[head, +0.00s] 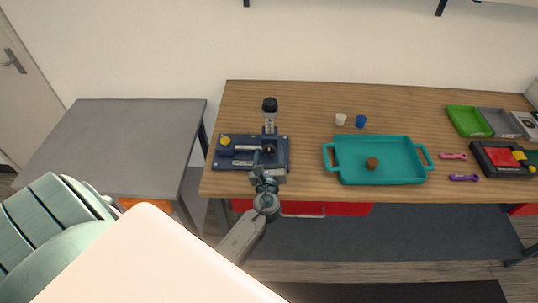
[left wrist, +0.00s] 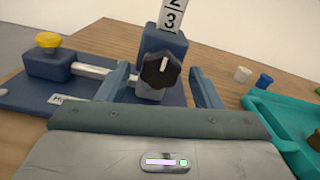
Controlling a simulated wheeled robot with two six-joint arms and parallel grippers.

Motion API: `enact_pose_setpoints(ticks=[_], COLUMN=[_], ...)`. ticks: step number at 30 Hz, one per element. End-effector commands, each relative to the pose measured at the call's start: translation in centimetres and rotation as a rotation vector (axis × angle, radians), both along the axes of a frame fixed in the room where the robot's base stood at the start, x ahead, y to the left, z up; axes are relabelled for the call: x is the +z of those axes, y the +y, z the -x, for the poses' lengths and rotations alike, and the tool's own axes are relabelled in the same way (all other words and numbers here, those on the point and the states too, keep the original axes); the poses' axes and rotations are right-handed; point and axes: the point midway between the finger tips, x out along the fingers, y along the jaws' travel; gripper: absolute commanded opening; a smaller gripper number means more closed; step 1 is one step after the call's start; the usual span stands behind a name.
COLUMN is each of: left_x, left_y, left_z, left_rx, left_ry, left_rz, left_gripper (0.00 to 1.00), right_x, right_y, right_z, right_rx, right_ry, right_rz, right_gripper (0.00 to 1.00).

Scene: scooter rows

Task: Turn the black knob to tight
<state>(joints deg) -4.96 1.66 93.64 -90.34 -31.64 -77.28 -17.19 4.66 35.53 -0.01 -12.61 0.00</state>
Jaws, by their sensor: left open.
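The black knob (left wrist: 161,71) faces me on the front of a dark blue upright block in the left wrist view. Its white pointer mark points up and slightly right. In the head view the knob (head: 270,149) shows small and partly hidden, low on the post of the blue fixture (head: 223,162). My left gripper (left wrist: 158,78) is open, with one finger to each side of the knob; I cannot tell whether either touches it. It also shows in the head view (head: 268,168) at the fixture's front edge. My right gripper is not in view.
The fixture also has a yellow knob (head: 225,142), a metal rod and a black-capped post (head: 270,104). A teal tray (head: 405,178) holding a brown piece (head: 372,163) lies to the right. White (head: 340,119) and blue (head: 361,121) cups stand behind it. A grey table (head: 120,140) is left.

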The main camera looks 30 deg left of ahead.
Motion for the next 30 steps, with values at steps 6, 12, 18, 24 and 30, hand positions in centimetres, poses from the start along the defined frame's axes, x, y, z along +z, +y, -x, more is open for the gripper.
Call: enact_pose_setpoints(ticks=[6, 12, 18, 24, 30], left_x=[-0.2, -0.5, -0.5, -0.2, 0.0], left_y=[-0.5, -2.4, -4.4, -5.5, -5.7], left_z=[0.7, 3.9, 7.2, 8.9, 9.3], left_rx=[0.0, 0.001, 0.002, 0.001, 0.0], left_ry=[0.0, 0.0, 0.001, 0.0, 0.001], left_rz=[0.002, 0.005, 0.003, 0.001, -0.001], left_gripper=[0.59, 0.59, 0.59, 0.59, 0.59], right_x=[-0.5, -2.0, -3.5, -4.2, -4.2], right_y=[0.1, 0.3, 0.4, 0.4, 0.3], right_z=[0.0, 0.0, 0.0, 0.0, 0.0], right_rx=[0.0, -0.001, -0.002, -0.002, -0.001], right_ry=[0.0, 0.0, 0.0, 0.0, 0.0], right_rz=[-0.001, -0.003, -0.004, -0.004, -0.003], right_gripper=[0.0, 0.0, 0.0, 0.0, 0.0])
